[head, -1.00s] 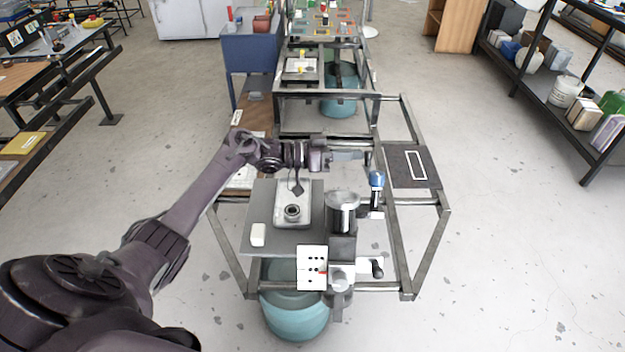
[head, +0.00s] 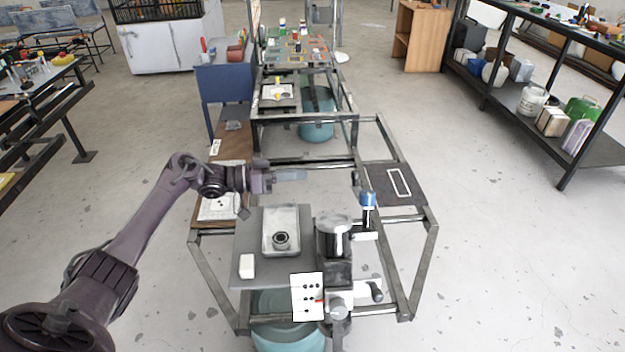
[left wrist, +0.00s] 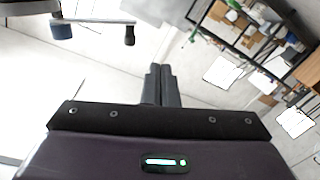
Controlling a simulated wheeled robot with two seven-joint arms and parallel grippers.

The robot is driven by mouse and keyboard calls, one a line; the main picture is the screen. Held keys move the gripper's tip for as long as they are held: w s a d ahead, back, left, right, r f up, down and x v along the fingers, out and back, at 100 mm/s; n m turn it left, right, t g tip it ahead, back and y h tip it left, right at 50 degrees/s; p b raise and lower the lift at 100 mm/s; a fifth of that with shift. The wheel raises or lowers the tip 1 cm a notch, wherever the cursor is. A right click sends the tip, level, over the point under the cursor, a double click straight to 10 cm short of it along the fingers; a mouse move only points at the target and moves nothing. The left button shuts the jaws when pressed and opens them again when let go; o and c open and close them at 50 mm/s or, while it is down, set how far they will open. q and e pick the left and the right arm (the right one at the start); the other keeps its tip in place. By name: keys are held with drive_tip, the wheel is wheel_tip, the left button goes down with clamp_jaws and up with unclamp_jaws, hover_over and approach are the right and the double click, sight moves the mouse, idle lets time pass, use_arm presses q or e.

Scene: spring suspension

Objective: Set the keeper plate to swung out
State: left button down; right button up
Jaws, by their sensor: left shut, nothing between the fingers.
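My left gripper (head: 303,174) reaches in from the left above the back of the near bench. Its fingers are together and empty, pointing right; they also show in the left wrist view (left wrist: 161,70). The fixture has a metal cylinder (head: 334,238) and, at its back right, a blue-capped post (head: 368,198). A dark knob (head: 355,179) shows just behind the post. In the left wrist view, a thin bar with a hanging dark knob (left wrist: 129,36) runs beside the blue cap (left wrist: 61,30). This bar may be the keeper plate; the fingertips are apart from it.
A tray (head: 267,250) with a dark ring stands left of the cylinder, near a white block (head: 247,266). A card with dark dots (head: 307,297) and a crank handle (head: 376,291) are at the front. A dark panel (head: 385,190) lies right. Open air surrounds my gripper.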

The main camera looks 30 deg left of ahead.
use_arm(q)
drive_tip(key=a, duration=0.1)
drive_tip(key=s+a, duration=0.1)
drive_tip(key=a, duration=0.1)
drive_tip(key=shift+a+f+b, duration=0.2)
drive_tip(key=shift+a+b, duration=0.05)
drive_tip(key=shift+b, duration=0.15)
use_arm(e)
drive_tip(key=shift+d+f, duration=0.6)
drive_tip(key=shift+a, duration=0.2)
drive_tip(key=shift+a, duration=0.1)
